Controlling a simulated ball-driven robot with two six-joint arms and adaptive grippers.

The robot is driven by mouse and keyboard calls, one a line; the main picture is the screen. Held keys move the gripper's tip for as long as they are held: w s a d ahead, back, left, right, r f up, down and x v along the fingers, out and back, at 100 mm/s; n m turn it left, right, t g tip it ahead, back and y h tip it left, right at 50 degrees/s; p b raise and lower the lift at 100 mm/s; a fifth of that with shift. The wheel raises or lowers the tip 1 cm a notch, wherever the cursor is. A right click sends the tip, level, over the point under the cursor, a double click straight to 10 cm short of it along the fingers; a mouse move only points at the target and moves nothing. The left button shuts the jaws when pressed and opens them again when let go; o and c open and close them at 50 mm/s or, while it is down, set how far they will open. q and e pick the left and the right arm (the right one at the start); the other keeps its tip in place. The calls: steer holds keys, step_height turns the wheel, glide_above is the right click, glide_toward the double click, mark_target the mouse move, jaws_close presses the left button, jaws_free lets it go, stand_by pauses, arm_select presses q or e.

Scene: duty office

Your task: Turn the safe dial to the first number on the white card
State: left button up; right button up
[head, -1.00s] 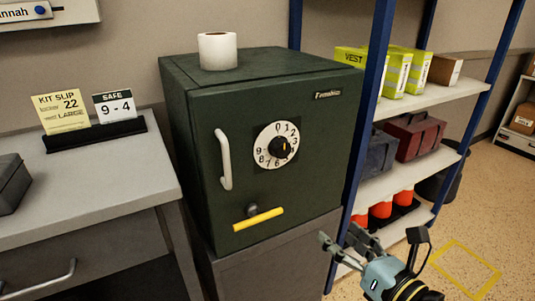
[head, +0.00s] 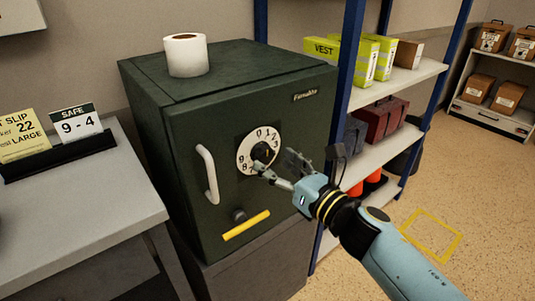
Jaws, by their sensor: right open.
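The dark green safe (head: 220,115) stands on a grey cabinet with its door shut. Its white numbered dial (head: 246,157) has a black centre knob (head: 262,152). My right gripper (head: 276,166) is open in front of the dial's right side, its fingers spread near the knob. One finger covers the dial's lower right part. I cannot tell whether a finger touches the knob. The white card (head: 78,124) reads "SAFE 9 - 4" and stands in a black holder on the desk at left. My left gripper is not in view.
The safe door has a white handle (head: 208,174) and a yellow lever (head: 246,225). A white roll (head: 187,55) stands on top. A yellow slip (head: 22,137) is beside the card. Blue-framed shelves (head: 405,82) with boxes stand close at right. Open floor lies beyond.

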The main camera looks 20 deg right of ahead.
mark_target(267, 158)
steer(key=shift+x, duration=1.65)
steer(key=shift+c, duration=0.4)
steer(key=c, duration=1.1)
